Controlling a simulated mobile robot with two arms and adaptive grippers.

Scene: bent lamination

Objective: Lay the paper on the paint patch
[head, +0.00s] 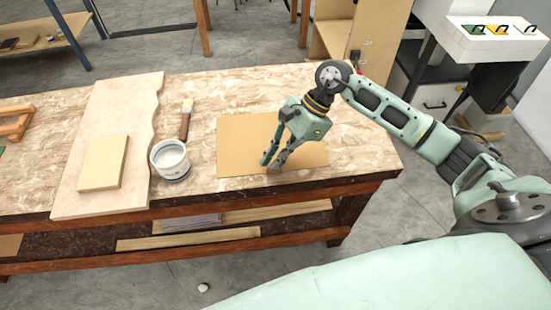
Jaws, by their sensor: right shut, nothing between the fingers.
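A flat brown sheet (236,141), which looks like the paper, lies on the right part of the workbench top. Its near edge lies close to the front edge of the bench. My right gripper (270,161) is over the near middle of the sheet, pointing down, shut and with nothing in it. I cannot tell whether its fingertips touch the sheet. I see no separate paint patch; any paint under the sheet is hidden. My left gripper is not in view.
The workbench (367,148) also holds a white paint pot (170,160), a brush (186,118), and a pale board (123,100) with a tan block (104,163) on it. A wooden frame (14,122) lies at the far left. Bare bench top surrounds the sheet.

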